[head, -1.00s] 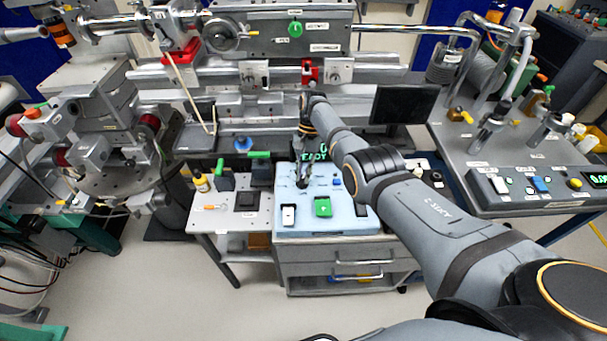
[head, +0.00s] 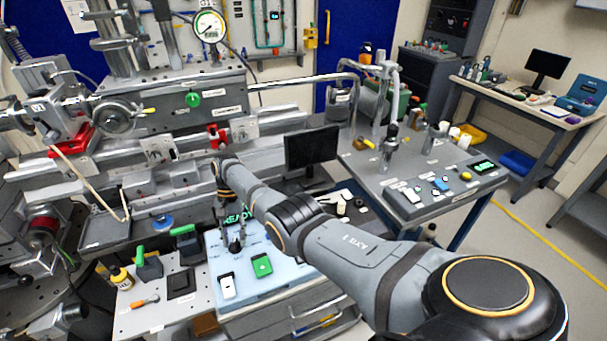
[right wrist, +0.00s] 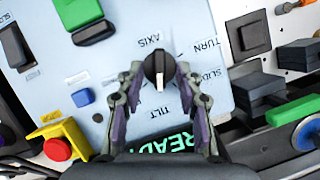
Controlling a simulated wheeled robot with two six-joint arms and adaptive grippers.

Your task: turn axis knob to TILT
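The axis knob (right wrist: 160,66) is a round black knob with a white pointer mark on a pale blue panel (right wrist: 115,62). In the right wrist view its mark points down the picture, towards the TILT label (right wrist: 147,112); I cannot tell if it is exactly on it. The SLIDE and TURN labels are to its right. My right gripper (right wrist: 160,74) has one finger on each side of the knob, with a narrow gap showing on both sides, so it looks open. In the head view the right gripper (head: 236,243) is low over the panel, and the knob is hidden. My left gripper is not in view.
A green READY display (right wrist: 165,141) and a red button on a yellow box (right wrist: 58,148) are near the fingers.

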